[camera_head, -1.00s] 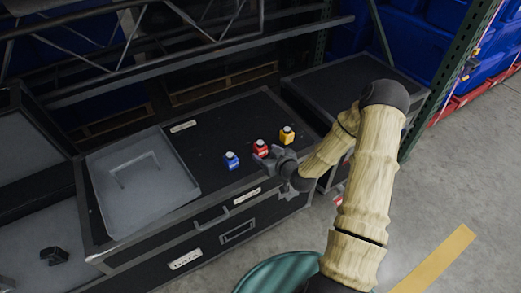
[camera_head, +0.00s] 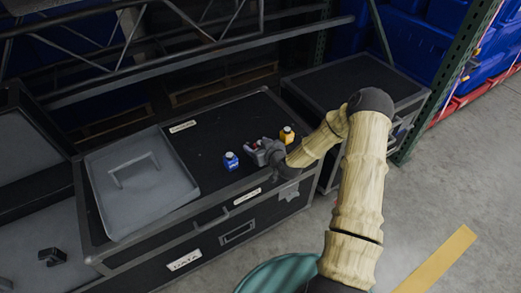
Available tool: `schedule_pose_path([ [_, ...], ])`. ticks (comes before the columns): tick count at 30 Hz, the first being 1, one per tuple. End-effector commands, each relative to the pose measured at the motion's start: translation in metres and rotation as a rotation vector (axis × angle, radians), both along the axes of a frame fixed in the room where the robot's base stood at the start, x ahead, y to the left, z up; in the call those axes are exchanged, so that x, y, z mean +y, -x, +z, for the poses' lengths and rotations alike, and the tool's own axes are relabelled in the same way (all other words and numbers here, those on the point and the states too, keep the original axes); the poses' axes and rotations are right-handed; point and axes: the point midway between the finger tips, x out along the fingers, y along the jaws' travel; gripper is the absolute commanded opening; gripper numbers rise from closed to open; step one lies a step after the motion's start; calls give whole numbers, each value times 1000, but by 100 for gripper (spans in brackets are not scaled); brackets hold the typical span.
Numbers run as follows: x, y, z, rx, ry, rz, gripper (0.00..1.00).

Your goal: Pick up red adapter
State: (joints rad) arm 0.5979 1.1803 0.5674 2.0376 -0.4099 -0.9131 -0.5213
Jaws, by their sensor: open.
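The red adapter (camera_head: 253,145) stands on the black top of the case, mostly hidden by my gripper. My gripper (camera_head: 255,150) is open and low over the case top, with its fingers at the red adapter. I cannot tell whether the fingers touch it. A blue adapter (camera_head: 231,161) stands just left of my gripper, and a yellow adapter (camera_head: 287,134) stands to its right and farther back.
A grey tray (camera_head: 185,190) with a handle-like bar lies on the left of the case (camera_head: 210,118). Another black case (camera_head: 350,78) stands behind to the right. A metal truss (camera_head: 180,52) runs behind. The case top behind the adapters is clear.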

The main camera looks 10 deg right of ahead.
Motion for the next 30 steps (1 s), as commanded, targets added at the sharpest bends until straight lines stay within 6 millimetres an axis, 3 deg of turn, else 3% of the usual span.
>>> schedule_pose_path([
  [14,0,0,0,1,0,0,64],
  [16,0,0,0,1,0,0,56],
  [22,0,0,0,1,1,-1,16],
  [30,0,0,1,0,0,-1,13],
])
